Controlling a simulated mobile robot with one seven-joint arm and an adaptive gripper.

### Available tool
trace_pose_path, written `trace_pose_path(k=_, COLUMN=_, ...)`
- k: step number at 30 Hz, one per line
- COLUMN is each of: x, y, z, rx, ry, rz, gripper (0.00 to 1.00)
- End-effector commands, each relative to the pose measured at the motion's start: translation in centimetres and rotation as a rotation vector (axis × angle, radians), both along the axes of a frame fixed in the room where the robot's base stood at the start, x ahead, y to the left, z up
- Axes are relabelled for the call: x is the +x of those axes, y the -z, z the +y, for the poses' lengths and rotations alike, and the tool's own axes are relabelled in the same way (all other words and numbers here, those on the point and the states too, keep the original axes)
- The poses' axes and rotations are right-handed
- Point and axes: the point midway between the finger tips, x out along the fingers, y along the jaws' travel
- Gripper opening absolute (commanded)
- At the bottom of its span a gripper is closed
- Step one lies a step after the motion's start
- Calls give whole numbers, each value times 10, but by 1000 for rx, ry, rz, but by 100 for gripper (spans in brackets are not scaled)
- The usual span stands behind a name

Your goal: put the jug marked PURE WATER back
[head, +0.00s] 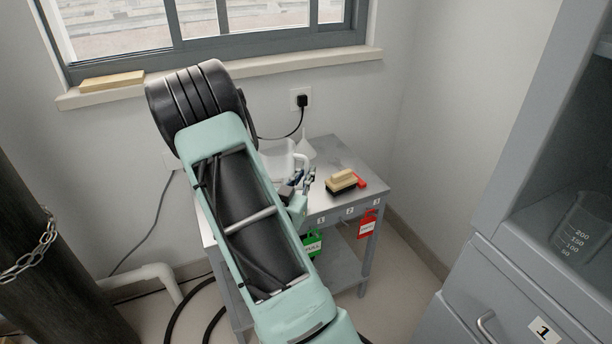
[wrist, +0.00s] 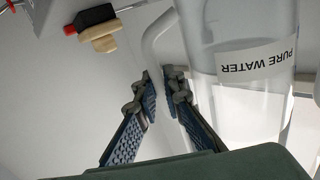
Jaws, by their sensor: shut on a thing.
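The jug marked PURE WATER (wrist: 245,90) is clear and holds clear liquid. Its label reads upside down in the wrist view. Its pale handle (wrist: 153,50) runs down between the blue fingers of my gripper (wrist: 163,92), which is shut on it. In the head view the jug (head: 276,158) shows partly behind my arm, at the back of the small grey table (head: 346,153). My gripper (head: 300,187) is at the jug's right side there. My arm hides much of the jug, and I cannot tell whether its base touches the table.
A brush (head: 341,180) and a red item (head: 361,180) lie further right on the table. Green (head: 314,243) and red (head: 367,225) tags hang at its front. A grey cabinet (head: 520,235) stands at right.

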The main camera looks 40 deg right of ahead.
Motion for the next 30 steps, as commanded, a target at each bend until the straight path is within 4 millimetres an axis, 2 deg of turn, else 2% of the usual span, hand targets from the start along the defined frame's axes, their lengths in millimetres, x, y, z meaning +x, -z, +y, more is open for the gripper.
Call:
trace_pose_path(k=4, x=1, y=-4, z=0, rx=-4, ry=0, rz=-9, gripper=0)
trace_pose_path(k=10, x=1, y=0, z=0, rx=-4, ry=0, rz=-8, gripper=0)
trace_pose_path(k=11, x=0, y=2, z=0, rx=0, ry=-1, rz=-1, gripper=10)
trace_pose_path(k=15, x=0, y=1, z=0, rx=0, ry=-1, rz=-1, gripper=26)
trace_pose_path(k=26, x=1, y=-4, z=0, rx=0, ry=-1, rz=-1, gripper=26)
trace_pose_path(k=30, x=-10, y=-2, z=20, rx=1, ry=-5, rz=2, gripper=26)
